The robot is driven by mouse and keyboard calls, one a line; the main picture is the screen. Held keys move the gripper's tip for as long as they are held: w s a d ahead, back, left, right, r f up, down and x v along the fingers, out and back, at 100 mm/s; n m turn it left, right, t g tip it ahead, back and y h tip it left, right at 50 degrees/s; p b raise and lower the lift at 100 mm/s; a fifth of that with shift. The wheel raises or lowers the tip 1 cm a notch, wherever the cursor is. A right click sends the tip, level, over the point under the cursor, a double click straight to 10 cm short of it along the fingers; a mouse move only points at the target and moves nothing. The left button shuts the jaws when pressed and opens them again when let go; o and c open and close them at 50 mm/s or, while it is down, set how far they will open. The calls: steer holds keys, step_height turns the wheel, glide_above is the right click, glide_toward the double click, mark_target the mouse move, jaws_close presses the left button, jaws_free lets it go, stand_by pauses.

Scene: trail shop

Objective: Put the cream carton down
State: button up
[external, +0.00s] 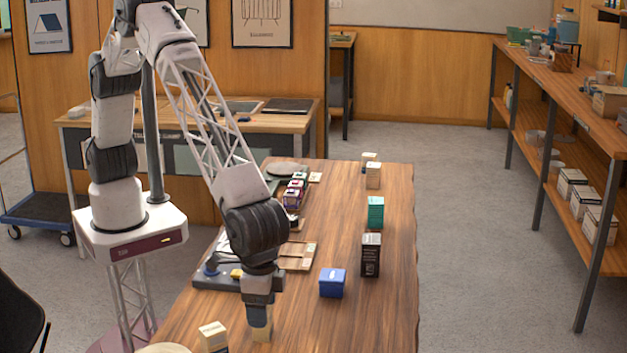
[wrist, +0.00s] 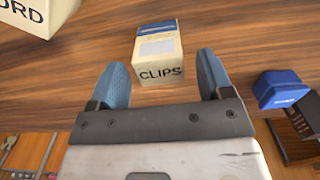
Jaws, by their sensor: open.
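A cream carton marked CLIPS (wrist: 160,55) is between the two blue fingers of my gripper (wrist: 163,68) in the wrist view. Visible gaps separate the carton from both fingers, so my gripper is open around it. In the external view my gripper (external: 261,312) points down at the near part of the wooden table (external: 350,320). The cream carton (external: 262,330) shows just below the fingers and appears to stand upright on the table. Its upper part is hidden by the gripper there.
Another cream box (external: 213,337), marked CORD, stands left of the gripper; it also shows in the wrist view (wrist: 32,14). A blue box (external: 332,283) and a black box (external: 371,255) stand to the right. A wooden tray (external: 297,256) lies behind. The table's front right is clear.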

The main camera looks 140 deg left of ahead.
step_height(320, 180, up, 9)
steer(key=shift+r, duration=0.2)
stand_by(0.3)
stand_by(0.3)
steer(key=s+r+m, duration=0.1)
steer(key=s+r, duration=0.5)
steer(key=s, duration=0.4)
steer(key=s+r+m+t, duration=0.1)
steer(key=s+r+m, duration=0.1)
steer(key=s+r, duration=0.6)
steer(key=s+r+m, duration=0.1)
steer(key=s+r, duration=0.4)
steer(key=s, duration=0.6)
steer(key=s+f+m+t, duration=0.1)
steer(key=s+m, duration=0.4)
steer(key=s, duration=2.9)
steer(key=shift+s+d+f+t, duration=0.2)
steer(key=shift+d+f+t, duration=0.1)
steer(key=shift+d+f, duration=0.2)
